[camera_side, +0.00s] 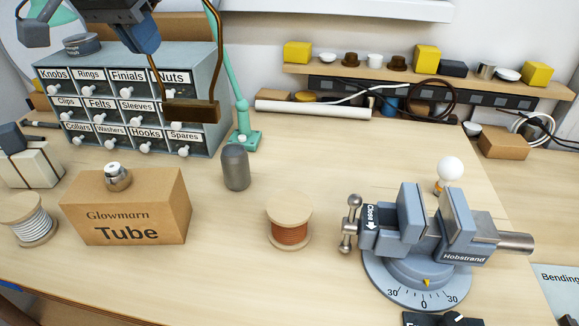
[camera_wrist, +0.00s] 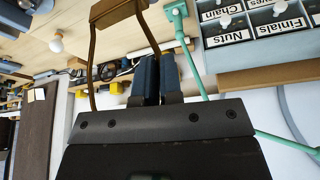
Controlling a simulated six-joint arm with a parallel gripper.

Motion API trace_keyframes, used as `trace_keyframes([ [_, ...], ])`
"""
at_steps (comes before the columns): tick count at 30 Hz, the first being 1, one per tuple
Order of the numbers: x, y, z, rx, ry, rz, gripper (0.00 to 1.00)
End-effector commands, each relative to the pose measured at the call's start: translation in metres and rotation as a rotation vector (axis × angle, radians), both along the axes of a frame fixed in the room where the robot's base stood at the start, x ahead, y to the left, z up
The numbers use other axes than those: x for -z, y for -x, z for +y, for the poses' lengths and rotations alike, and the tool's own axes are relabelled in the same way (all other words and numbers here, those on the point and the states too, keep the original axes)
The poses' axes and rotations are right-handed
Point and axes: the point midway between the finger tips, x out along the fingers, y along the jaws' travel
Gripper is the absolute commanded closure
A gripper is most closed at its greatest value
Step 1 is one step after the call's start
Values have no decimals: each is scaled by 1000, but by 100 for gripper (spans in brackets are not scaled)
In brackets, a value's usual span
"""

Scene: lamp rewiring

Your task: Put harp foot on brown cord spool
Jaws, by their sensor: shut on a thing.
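The harp foot (camera_side: 191,110) is a bronze U-shaped piece, its wide bar hanging low and its thin arms rising. My gripper (camera_side: 146,42) is shut on it, high at the upper left of the side view in front of the drawer cabinet. In the wrist view my gripper (camera_wrist: 158,78) has blue fingers closed on one thin arm of the harp foot (camera_wrist: 117,14). The brown cord spool (camera_side: 289,209) stands upright on the bench in the middle of the side view, its wooden top bare. The harp foot is well above and left of it, apart. The spool cannot be made out in the wrist view.
A grey rounded cylinder (camera_side: 236,168) and a Tube box (camera_side: 125,212) with a metal fitting on top stand left of the spool. A vise (camera_side: 425,235) stands to its right. A white cord spool (camera_side: 29,221) is far left. A green lamp stand (camera_side: 243,130) is behind.

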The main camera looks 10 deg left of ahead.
Motion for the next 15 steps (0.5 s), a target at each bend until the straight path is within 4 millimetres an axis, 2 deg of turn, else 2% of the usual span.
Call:
trace_keyframes([
  [15, 26, 0, 0, 1, 2, -3, 100],
])
